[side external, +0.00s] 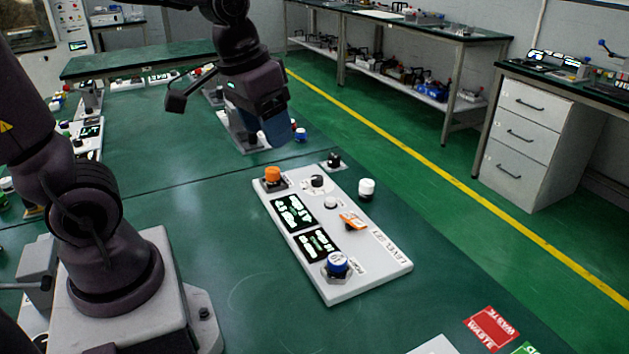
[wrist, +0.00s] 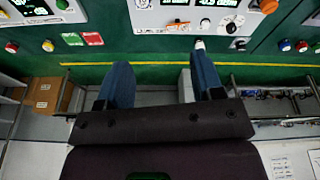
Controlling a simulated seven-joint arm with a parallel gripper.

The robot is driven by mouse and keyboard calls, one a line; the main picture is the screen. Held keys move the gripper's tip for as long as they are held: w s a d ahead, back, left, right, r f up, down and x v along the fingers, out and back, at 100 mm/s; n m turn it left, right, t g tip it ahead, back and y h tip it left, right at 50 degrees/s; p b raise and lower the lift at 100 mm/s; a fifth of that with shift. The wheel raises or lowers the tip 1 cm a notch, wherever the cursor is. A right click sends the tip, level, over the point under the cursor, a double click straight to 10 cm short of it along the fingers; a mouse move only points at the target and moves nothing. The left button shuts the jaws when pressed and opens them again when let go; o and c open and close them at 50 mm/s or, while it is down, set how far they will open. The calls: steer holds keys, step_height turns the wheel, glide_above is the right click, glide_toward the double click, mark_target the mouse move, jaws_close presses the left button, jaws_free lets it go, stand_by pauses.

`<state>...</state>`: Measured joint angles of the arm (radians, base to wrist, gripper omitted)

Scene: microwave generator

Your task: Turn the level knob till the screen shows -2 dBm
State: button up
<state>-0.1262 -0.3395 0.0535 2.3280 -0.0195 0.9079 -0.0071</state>
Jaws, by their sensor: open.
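The white generator panel (side external: 375,278) lies on the green bench in the side view. It has two dark screens with pale digits, the upper screen (side external: 292,213) and the lower screen (side external: 318,246); I cannot read them surely. A blue-topped knob (side external: 337,263) stands at its near end, an orange knob (side external: 272,175) at its far end. An orange pointer switch (side external: 352,220) sits between, near a LEVEL-like label (side external: 391,246). I cannot tell which is the level knob. My gripper (side external: 278,132) hangs above and beyond the panel's far end, apart from it. Its blue fingers (wrist: 160,72) are spread and empty.
A loose white knob (side external: 366,187) and a small black knob (side external: 334,159) stand beside the panel. Red WASTE sheet (side external: 491,327) lies near the bench's right edge. Other instruments (side external: 240,130) stand further back. The bench left of the panel is clear.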

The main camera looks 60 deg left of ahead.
steer(key=w+a+f+n+g, duration=0.2)
steer(key=w+a+f+n, duration=0.3)
steer(key=w+a, duration=0.5)
steer(key=n, duration=0.9)
glide_toward(317, 177)
steer(key=shift+g, duration=0.4)
steer(key=f, duration=0.9)
steer(key=shift+w+f, duration=0.25)
steer(key=shift+w, duration=0.1)
steer(key=shift+m, duration=0.3)
steer(key=c, duration=0.9)
